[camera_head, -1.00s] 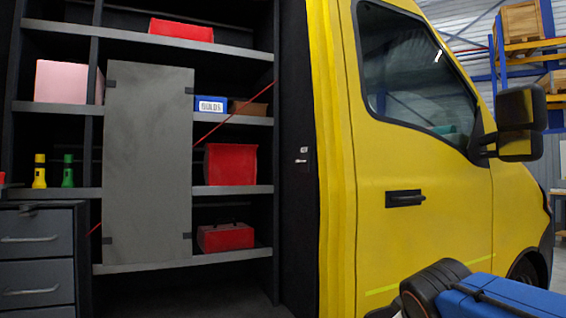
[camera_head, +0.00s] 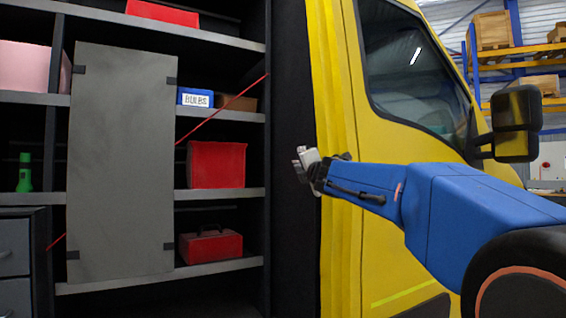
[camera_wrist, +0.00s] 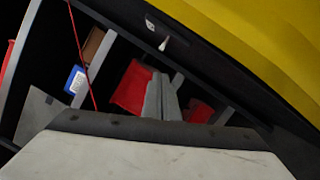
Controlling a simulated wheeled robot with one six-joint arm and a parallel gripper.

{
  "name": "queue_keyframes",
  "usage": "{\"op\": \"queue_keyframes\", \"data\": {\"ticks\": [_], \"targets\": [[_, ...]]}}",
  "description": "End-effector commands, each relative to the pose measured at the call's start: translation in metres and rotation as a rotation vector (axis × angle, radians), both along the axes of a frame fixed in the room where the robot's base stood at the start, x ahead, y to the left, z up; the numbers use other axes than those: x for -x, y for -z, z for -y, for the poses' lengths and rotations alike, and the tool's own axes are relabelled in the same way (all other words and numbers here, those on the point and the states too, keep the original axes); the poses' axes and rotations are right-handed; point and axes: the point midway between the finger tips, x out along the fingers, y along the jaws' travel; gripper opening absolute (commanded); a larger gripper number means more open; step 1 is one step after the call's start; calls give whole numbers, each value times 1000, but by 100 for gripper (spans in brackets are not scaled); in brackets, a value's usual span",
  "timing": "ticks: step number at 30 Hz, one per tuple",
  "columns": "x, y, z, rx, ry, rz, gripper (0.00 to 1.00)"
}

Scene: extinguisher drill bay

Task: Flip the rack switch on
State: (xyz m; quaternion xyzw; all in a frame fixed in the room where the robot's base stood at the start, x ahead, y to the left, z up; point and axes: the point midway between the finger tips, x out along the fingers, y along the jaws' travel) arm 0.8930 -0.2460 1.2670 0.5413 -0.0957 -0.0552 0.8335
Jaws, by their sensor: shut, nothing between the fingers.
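The rack switch shows in the wrist view as a small pale lever (camera_wrist: 164,43) on a dark upright, with a small light label (camera_wrist: 150,23) beside it. Whether it is on or off I cannot tell. My gripper (camera_head: 298,166) is in front of that upright in the head view and hides the switch there. In the wrist view the two grey fingers (camera_wrist: 160,84) are shut together and empty. Their tips appear a little below the lever, with a visible gap in the picture; the depth between them is unclear.
The dark rack holds red bins (camera_head: 216,165), a red toolbox (camera_head: 210,246), a blue box marked BULBS (camera_head: 195,97) and a green torch (camera_head: 25,173). A grey panel (camera_head: 122,165) covers part of the shelves. The yellow van (camera_head: 400,225) stands close on the right.

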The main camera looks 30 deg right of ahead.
Motion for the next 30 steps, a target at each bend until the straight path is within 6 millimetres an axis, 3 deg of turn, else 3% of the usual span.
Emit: {"op": "queue_keyframes", "data": {"ticks": [17, 30], "targets": [[-10, -4, 2, 28, -8, -1, 0], [-72, -10, 13, 28, -9, -1, 0]]}}
